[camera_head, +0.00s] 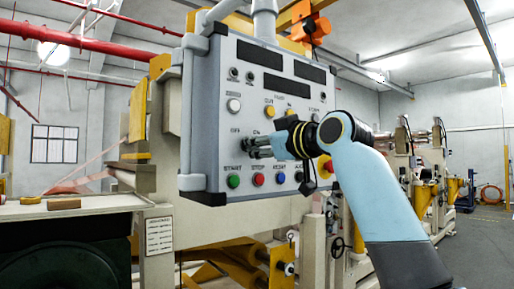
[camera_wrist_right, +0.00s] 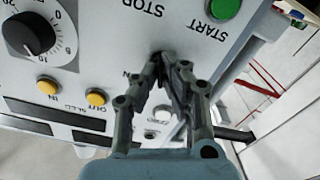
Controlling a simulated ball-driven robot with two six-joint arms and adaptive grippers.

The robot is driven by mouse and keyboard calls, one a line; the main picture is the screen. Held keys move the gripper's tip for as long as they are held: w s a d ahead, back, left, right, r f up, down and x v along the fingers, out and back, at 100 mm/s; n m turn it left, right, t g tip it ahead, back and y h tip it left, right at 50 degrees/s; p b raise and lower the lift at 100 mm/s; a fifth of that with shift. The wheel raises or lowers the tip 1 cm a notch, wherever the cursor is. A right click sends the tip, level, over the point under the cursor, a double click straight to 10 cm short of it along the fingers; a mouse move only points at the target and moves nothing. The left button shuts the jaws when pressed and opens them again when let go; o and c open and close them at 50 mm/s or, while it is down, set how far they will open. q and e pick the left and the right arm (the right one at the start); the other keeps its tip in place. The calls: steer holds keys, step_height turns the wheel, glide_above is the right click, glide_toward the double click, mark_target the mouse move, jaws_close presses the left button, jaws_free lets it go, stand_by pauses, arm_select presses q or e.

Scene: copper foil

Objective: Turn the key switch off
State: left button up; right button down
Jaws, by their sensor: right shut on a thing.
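The grey control panel (camera_head: 214,110) hangs in the middle of the head view, with OFF and ON labels above the key switch. My right gripper (camera_head: 250,147) reaches in from the right and is at the panel, just above the row of coloured buttons. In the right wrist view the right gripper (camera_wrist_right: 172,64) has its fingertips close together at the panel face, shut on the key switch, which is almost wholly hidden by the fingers. I cannot tell which way the key points. My left gripper is not in view.
Below the gripper are a green START button (camera_head: 233,181), a red STOP button (camera_head: 258,179) and a blue button (camera_head: 280,177). A red button on yellow (camera_head: 326,166) is close to my right wrist. A black dial (camera_wrist_right: 32,36) shows in the wrist view.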

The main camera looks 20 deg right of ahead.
steer(key=shift+n, duration=0.9)
steer(key=c, duration=1.5)
jaws_free()
steer(key=v, duration=1.2)
